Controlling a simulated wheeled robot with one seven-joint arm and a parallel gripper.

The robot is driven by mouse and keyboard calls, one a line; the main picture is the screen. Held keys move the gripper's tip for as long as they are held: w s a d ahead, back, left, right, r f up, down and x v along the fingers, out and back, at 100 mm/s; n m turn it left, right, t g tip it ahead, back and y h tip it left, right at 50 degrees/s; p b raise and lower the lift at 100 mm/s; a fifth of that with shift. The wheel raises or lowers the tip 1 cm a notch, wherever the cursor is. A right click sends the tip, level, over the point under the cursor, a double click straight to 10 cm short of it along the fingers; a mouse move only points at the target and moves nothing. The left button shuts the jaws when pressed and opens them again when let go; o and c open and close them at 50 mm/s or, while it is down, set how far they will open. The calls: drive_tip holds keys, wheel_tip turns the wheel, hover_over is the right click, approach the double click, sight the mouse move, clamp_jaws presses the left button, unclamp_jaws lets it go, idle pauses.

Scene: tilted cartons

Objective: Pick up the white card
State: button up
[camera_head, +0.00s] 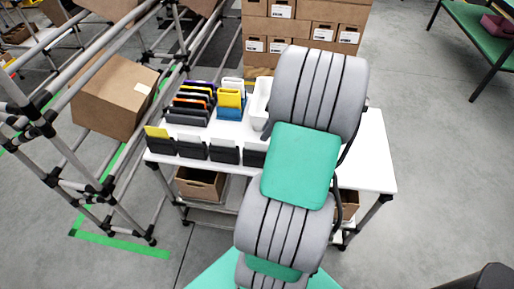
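A white card (233,82) seems to stand behind yellow cards (230,98) in a blue holder (230,114) on the white table (372,150). Only its upper part shows, and it is small in the picture. My grey and green arm rises across the middle of the view and covers part of the table to the right of the holder. My gripper is not visible, so its distance from the card and its opening cannot be seen.
Dark holders with coloured cards (192,100) stand left of the blue holder. Several black holders (224,152) line the front edge. A white bin (260,103) is beside my arm. Cartons (322,32) are stacked behind; a tilted carton (114,96) sits on the left rack.

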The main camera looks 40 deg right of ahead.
sight(257, 148)
drive_tip(key=p+x, duration=0.1)
drive_tip(key=x, duration=0.6)
drive_tip(key=shift+f, duration=0.1)
clamp_jaws()
idle(0.3)
